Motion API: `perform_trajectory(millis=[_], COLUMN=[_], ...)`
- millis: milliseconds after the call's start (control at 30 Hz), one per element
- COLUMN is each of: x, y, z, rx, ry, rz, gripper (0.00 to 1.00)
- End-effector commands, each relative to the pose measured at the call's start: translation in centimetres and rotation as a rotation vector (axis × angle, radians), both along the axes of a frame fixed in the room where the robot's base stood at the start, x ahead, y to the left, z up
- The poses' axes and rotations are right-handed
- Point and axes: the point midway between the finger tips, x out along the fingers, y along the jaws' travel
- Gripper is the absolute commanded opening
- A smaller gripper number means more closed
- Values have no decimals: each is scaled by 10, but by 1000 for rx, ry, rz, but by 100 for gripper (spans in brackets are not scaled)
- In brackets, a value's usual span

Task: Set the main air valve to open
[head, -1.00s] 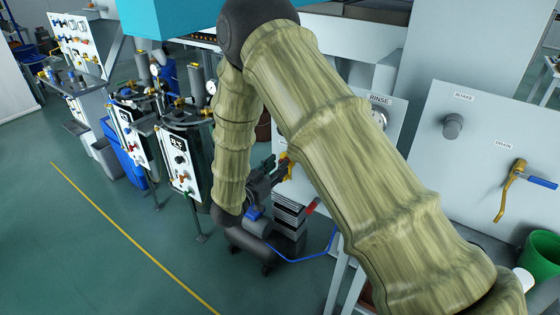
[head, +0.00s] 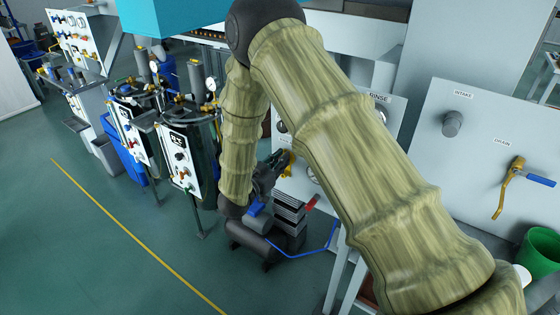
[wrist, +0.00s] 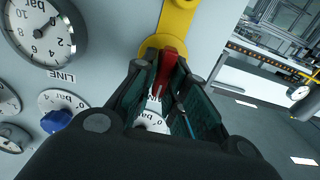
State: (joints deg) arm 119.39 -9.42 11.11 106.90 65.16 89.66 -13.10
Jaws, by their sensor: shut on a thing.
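In the wrist view a valve with a yellow body (wrist: 179,18) sits on a pale panel, with a red handle (wrist: 167,66). My gripper (wrist: 165,88) is shut on the red handle, its two dark fingers on either side. The handle points down the picture, away from the yellow part. No label naming this valve is readable. In the head view my gripper (head: 273,168) is at the panel's left part, small and partly dark against other things, with a bit of yellow valve (head: 287,158) beside it. My arm hides much of the panel.
Beside the valve are a bar gauge (wrist: 40,28) marked LINE and a blue knob (wrist: 55,121). In the head view a RINSE panel (head: 392,112), a DRAIN valve (head: 516,168) and a green bucket (head: 541,256) are at right. Grey machinery (head: 262,240) stands low below my gripper.

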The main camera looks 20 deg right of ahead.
Motion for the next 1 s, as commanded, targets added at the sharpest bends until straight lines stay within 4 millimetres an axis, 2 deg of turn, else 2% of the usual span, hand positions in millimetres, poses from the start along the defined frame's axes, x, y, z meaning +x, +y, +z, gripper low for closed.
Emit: perform_trajectory(millis=[367, 1000], x=[-2, -7], y=[-2, -8], z=[-5, -11], rx=[73, 431], ry=[-91, -549], rz=[0, -4], gripper=[0, 0])
